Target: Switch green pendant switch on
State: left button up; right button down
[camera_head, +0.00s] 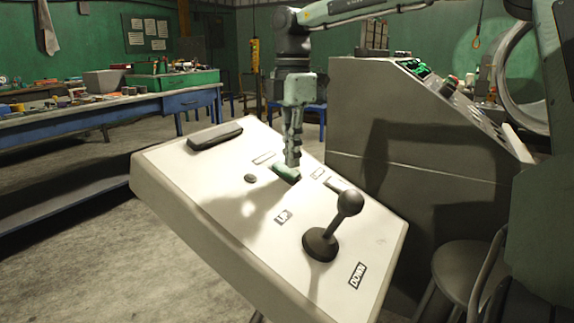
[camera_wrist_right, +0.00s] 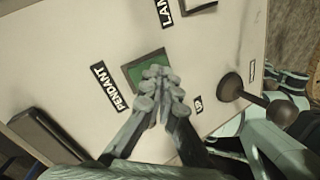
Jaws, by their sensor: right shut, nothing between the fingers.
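The green pendant switch (camera_head: 284,174) sits in the tilted white panel (camera_head: 185,185). In the right wrist view, the green switch (camera_wrist_right: 133,73) lies in a dark frame beside the black PENDANT label (camera_wrist_right: 110,87). My right gripper (camera_head: 293,163) points down at the switch with its fingers together and empty. In the wrist view, the right fingertips (camera_wrist_right: 157,78) overlap the lower right part of the green rocker and hide it. They are at or very close to its surface; I cannot tell whether they press it. My left gripper is not in view.
A ball-topped lever (camera_head: 349,203) rises from the panel between UP (camera_head: 283,216) and DOWN (camera_head: 357,274) labels. A dark handle (camera_head: 215,136) is on the far edge. A grey console (camera_head: 420,130) stands behind, a stool (camera_head: 470,272) at right, and a cluttered workbench (camera_head: 190,99) at left.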

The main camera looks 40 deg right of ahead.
aim_at(292, 172)
jog(key=shift+r+p, duration=1.65)
jog(key=shift+r, duration=1.35)
jog(key=shift+f, duration=0.1)
